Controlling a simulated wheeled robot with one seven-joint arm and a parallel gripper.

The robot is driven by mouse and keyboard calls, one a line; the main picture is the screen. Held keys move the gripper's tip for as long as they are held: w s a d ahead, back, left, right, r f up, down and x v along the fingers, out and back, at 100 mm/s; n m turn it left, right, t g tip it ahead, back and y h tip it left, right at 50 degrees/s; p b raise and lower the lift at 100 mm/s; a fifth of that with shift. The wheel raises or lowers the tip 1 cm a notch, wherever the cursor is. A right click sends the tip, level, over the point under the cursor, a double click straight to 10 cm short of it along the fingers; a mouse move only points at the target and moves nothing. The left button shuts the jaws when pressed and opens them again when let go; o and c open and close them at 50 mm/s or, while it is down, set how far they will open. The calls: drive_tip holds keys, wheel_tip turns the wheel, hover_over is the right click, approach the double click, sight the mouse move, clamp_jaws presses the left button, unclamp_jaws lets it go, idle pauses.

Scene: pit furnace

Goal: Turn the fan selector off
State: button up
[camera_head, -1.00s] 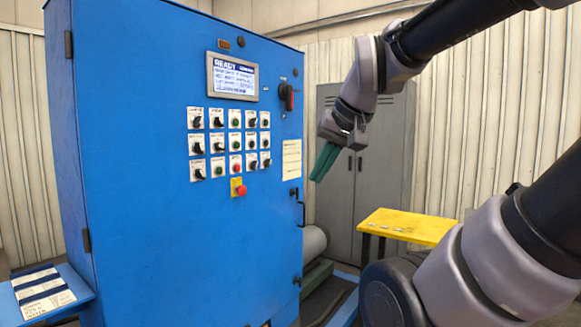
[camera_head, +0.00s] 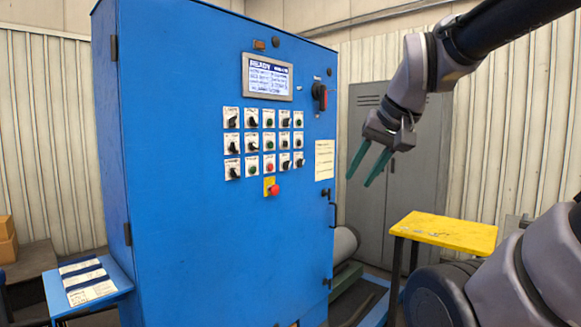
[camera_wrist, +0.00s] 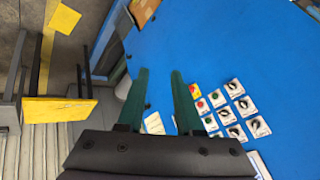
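The blue control cabinet (camera_head: 180,220) stands in the middle of the head view. Its front carries a panel of black selector knobs and round buttons on white label plates (camera_head: 263,140). The labels are too small to read, so I cannot tell which knob is the fan selector. My gripper (camera_head: 361,180), with green fingers, is open and empty, in the air to the right of the panel and apart from it. In the wrist view the open fingers (camera_wrist: 160,75) are in front of the cabinet face, with several knobs (camera_wrist: 238,110) to their right.
A yellow-topped table (camera_head: 448,231) and grey locker (camera_head: 400,200) stand right. A side shelf with papers (camera_head: 88,281) is at left.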

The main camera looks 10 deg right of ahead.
drive_tip(key=w+a+m+g+y, duration=0.2)
drive_tip(key=w+a+m+y, duration=0.2)
drive_tip(key=w+a+m, duration=0.25)
drive_tip(key=m+t+y, duration=0.5)
drive_tip(key=m+t, duration=0.4)
drive_tip(key=m, duration=1.5)
approach(290, 164)
drive_tip(key=x, duration=0.9)
drive_tip(key=shift+f, duration=0.1)
drive_tip(key=shift+c, duration=0.3)
drive_tip(key=shift+a, duration=0.1)
clamp_jaws()
